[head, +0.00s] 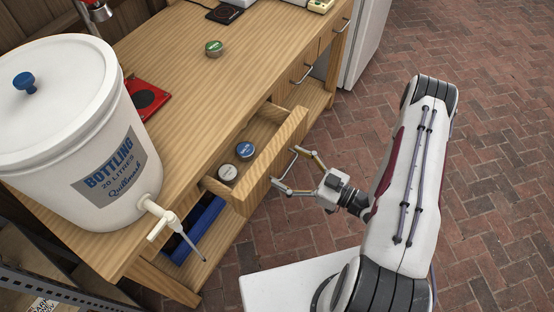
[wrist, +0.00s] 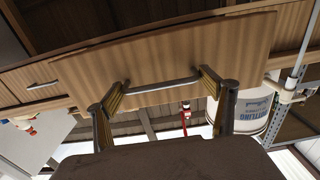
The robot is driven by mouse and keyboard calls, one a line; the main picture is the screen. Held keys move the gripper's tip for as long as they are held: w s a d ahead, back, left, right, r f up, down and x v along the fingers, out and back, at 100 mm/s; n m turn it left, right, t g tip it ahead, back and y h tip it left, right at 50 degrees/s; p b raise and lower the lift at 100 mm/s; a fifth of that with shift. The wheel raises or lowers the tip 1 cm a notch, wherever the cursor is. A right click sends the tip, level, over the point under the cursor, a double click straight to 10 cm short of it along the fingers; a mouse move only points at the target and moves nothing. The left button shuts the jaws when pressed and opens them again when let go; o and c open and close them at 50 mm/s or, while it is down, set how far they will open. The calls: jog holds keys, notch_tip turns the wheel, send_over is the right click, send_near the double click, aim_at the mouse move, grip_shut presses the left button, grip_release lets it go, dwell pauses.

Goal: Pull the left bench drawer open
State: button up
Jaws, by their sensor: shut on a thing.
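The left bench drawer (head: 262,165) stands pulled out from the wooden bench (head: 165,65), its inside visible from above. Two small round tins, one with a blue lid (head: 245,149) and one with a pale lid (head: 227,172), lie in it. My gripper (head: 287,168) is at the drawer front, shut on the metal bar handle (head: 291,163). In the wrist view the handle (wrist: 162,86) runs across between my two fingertips (wrist: 166,92), one near each end of the bar, with the drawer front (wrist: 180,55) behind it.
A white bottling bucket (head: 60,130) with a tap (head: 160,215) stands at the bench's left end. A green tin (head: 214,48) and a red scale-like item (head: 146,100) are on the top. Another drawer handle (head: 302,73) is farther right. Brick floor (head: 490,190) is clear at right.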

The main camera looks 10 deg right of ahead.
jog(key=v, duration=1.4)
jog(key=shift+s, duration=0.25)
jog(key=o, duration=1.3)
jog(key=shift+d, duration=0.15)
jog(key=shift+v, duration=5.9)
